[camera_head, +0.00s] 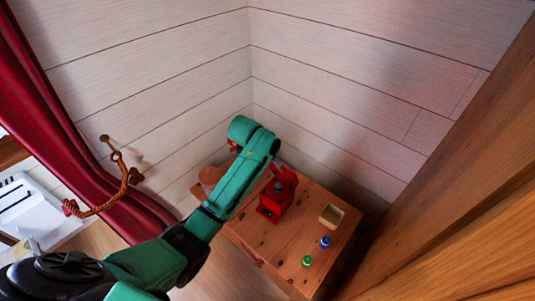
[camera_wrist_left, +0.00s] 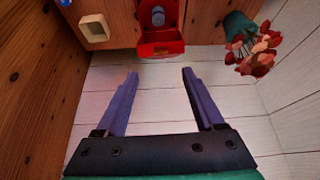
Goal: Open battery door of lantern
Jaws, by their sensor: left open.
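A red lantern (camera_head: 273,203) stands on the wooden table. It also shows at the top edge of the left wrist view (camera_wrist_left: 158,33), with a grey round part in it. A red flap-like panel (camera_wrist_left: 160,49) sticks out from its wall side; I cannot tell for sure whether this is the battery door. My left gripper (camera_wrist_left: 159,73) is open and empty, its two fingers spread on the wall side of the lantern, apart from the panel in the picture. In the head view my green left arm largely hides this gripper. My right gripper is not in view.
On the wooden table (camera_head: 260,236) are an open cream box (camera_head: 331,216), a blue-topped cylinder (camera_head: 325,242) and a green one (camera_head: 307,260). A green pot of red flowers (camera_wrist_left: 258,48) stands near the wall. White plank walls close in behind; a wooden panel (camera_head: 460,190) stands right.

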